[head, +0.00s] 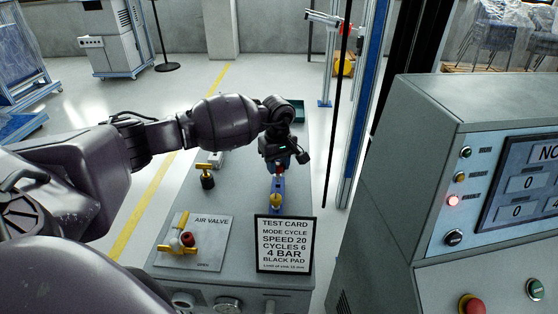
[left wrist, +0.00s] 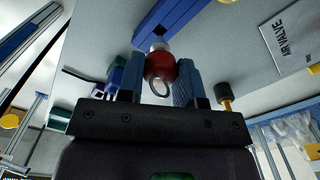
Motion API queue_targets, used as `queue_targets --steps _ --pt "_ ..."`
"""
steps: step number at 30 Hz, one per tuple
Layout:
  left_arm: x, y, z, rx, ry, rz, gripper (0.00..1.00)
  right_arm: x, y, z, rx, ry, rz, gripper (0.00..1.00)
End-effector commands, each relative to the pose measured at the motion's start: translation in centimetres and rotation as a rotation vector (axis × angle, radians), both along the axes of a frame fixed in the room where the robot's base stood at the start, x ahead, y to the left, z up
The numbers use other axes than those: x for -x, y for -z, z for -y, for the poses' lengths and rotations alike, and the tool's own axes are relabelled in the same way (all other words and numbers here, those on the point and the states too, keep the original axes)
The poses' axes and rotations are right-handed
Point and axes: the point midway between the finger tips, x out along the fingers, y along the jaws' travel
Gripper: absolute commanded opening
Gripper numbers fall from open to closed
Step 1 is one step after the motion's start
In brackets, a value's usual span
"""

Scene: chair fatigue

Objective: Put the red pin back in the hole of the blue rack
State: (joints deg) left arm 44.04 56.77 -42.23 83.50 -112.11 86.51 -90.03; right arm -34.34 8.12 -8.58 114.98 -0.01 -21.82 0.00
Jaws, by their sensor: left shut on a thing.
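The red pin (left wrist: 160,66), a red rounded head with a metal ring, sits between the blue-padded fingers of my left gripper (left wrist: 160,84), which is shut on it. In the head view the left gripper (head: 280,163) points down over the far part of the blue rack (head: 278,187), and a little of the red pin shows below the fingers. In the left wrist view the pale collar of the pin lies at the end of the blue rack (left wrist: 172,20). I cannot tell whether the pin is in the hole or just above it. My right gripper is not in view.
A yellow-topped piece (head: 275,201) stands at the rack's near end. The test card (head: 284,245) stands in front, with the air valve plate (head: 195,242) to its left. A black and yellow fitting (head: 207,177) stands left of the rack. A control console (head: 450,190) fills the right.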

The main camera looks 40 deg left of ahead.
Motion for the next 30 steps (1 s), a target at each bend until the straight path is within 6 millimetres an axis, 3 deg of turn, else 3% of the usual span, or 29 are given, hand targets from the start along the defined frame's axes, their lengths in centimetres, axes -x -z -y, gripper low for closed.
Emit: queue_targets --steps 30 --pt "-0.01 0.37 -0.05 -0.001 0.000 0.000 0.12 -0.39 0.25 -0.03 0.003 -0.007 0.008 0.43"
